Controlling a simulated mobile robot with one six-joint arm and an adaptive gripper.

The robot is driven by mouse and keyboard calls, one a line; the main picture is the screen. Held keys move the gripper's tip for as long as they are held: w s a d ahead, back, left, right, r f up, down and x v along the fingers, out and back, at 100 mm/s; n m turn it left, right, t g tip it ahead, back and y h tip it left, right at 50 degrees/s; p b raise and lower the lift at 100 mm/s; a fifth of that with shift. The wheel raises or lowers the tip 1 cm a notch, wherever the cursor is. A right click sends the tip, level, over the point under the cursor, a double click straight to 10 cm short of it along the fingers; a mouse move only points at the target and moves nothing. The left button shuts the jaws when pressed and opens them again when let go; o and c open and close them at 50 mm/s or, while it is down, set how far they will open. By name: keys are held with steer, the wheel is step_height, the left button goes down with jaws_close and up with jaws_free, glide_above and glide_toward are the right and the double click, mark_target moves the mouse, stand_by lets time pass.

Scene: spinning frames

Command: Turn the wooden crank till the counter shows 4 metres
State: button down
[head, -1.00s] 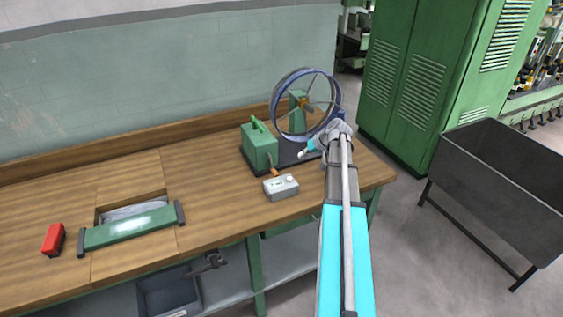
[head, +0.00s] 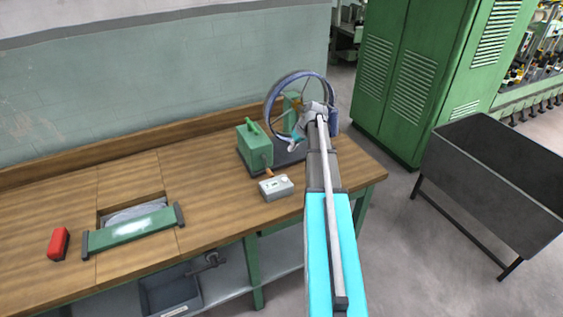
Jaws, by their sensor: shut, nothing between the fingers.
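A large blue-rimmed reel wheel (head: 268,103) stands upright on a dark base at the bench's right end. A green box (head: 256,150) stands at its left on the same base. A small orange-brown wooden handle (head: 268,172) shows at the box's front, low down; I cannot make out the rest of the crank. A grey counter box (head: 276,187) with a small display and a knob sits just in front; its reading is too small to tell. My gripper (head: 295,144) is shut and empty in front of the wheel's lower part, right of the green box and apart from the wooden handle. My wrist hides part of the wheel.
A green-framed device (head: 133,231) and a red block (head: 58,243) lie on the wooden bench (head: 215,205) at the left. A green cabinet (head: 405,80) and a dark metal trough (head: 495,175) stand right of the bench. The bench's middle is clear.

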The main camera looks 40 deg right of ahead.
steer(key=shift+f, duration=0.15)
steer(key=b+x, duration=0.9)
steer(key=shift+w+a+f, duration=0.1)
steer(key=shift+w+f, duration=0.1)
steer(key=shift+f, duration=0.1)
steer(key=shift+a+f+b, duration=0.6)
steer(key=shift+w+a+f+b, duration=0.25)
steer(key=shift+a+f+b, duration=0.4)
steer(key=shift+a, duration=0.3)
steer(key=shift+w+a, duration=0.1)
steer(key=shift+a, duration=0.15)
steer(key=shift+f, duration=0.1)
